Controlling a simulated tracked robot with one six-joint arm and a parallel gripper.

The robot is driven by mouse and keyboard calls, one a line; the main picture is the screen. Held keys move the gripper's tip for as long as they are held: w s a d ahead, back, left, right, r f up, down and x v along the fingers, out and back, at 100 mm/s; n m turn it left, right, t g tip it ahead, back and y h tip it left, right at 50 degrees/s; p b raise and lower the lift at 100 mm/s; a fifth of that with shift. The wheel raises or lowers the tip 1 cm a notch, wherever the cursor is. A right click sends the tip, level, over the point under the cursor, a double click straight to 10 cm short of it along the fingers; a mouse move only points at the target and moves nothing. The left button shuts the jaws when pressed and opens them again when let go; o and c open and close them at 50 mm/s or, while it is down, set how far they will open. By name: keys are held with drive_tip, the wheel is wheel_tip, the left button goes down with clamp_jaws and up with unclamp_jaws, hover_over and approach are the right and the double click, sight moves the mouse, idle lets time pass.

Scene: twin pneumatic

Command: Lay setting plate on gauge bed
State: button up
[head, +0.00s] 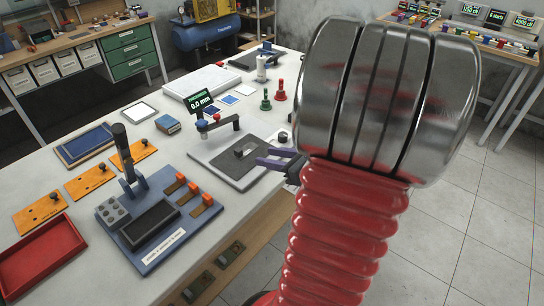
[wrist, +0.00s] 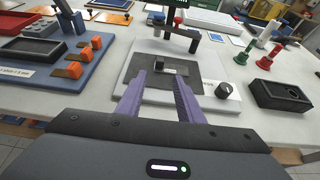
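The gauge bed appears to be the dark grey pad on a light base (head: 217,158), below a display reading 0.0 mm; it also shows in the wrist view (wrist: 135,90). A small dark block (head: 243,148) stands on it, also seen in the wrist view (wrist: 182,69). No part is labelled as the setting plate. Three flat orange plates with black knobs (head: 32,216) lie at the left of the table, and I cannot tell if one is it. My gripper (wrist: 162,82) has its purple fingers apart with nothing between them, above the bed's near edge. It also shows in the head view (head: 275,158).
A blue fixture (head: 155,259) with a black lever and orange clamps stands left of the bed. A red tray (head: 38,258) is at the near left. A dark open box (wrist: 277,97) is right of my gripper. Green and red stands (head: 266,100) are behind the bed.

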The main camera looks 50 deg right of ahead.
drive_tip(key=shift+a, duration=0.1)
drive_tip(key=w+a+r+n+g+y, duration=0.15)
drive_tip(key=a+n+g+y, duration=0.45)
drive_tip(key=a+n, duration=1.45)
drive_tip(key=s+a+r+n+g+h, duration=0.2)
drive_tip(key=s+a+r+n+h, duration=0.4)
drive_tip(key=a+n, duration=0.4)
drive_tip(key=s+r+n, duration=0.1)
drive_tip(key=n, duration=0.4)
drive_tip(key=shift+a, duration=0.4)
drive_tip(key=shift+c, duration=0.4)
